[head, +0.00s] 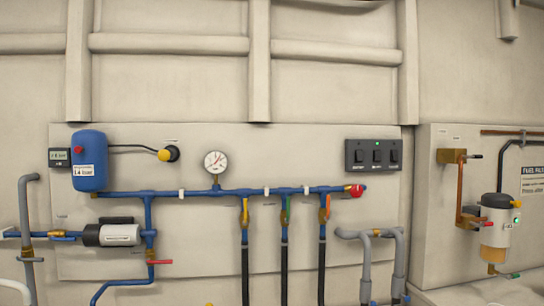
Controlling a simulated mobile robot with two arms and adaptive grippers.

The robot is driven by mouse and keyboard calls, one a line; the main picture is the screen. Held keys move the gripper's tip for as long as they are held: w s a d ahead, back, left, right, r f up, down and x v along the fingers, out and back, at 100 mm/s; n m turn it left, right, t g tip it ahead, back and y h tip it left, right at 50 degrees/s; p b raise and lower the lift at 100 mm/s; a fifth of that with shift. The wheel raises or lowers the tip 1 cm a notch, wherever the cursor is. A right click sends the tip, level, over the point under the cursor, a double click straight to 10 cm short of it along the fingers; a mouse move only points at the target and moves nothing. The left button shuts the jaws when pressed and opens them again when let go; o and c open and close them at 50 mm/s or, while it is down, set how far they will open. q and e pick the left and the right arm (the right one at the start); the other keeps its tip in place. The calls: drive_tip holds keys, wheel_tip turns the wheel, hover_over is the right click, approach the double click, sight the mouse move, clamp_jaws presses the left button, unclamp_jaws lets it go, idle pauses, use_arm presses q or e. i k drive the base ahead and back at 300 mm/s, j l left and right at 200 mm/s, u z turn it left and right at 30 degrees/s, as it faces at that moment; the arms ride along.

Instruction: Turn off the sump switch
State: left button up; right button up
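A black switch panel (373,170) is on the wall board right of centre. It carries a left rocker switch (359,156), a middle rocker switch (377,156) and a right rocker switch (394,156). A small green light (376,142) glows above the middle one. The labels under the switches are too small to read, so I cannot tell which one is the sump switch. I cannot tell which way each rocker is tipped. Neither of my grippers is in view.
Left of the panel are a blue tank (89,151), a round gauge (216,162) and a pump (112,235). A blue pipe (172,194) ends in a red knob (356,191) below the panel. Grey pipes (365,264) stand lower. A fuel filter (495,225) is at right.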

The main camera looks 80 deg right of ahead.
sight(377, 155)
drive_tip(key=z, duration=3.4)
drive_tip(key=i, duration=0.1)
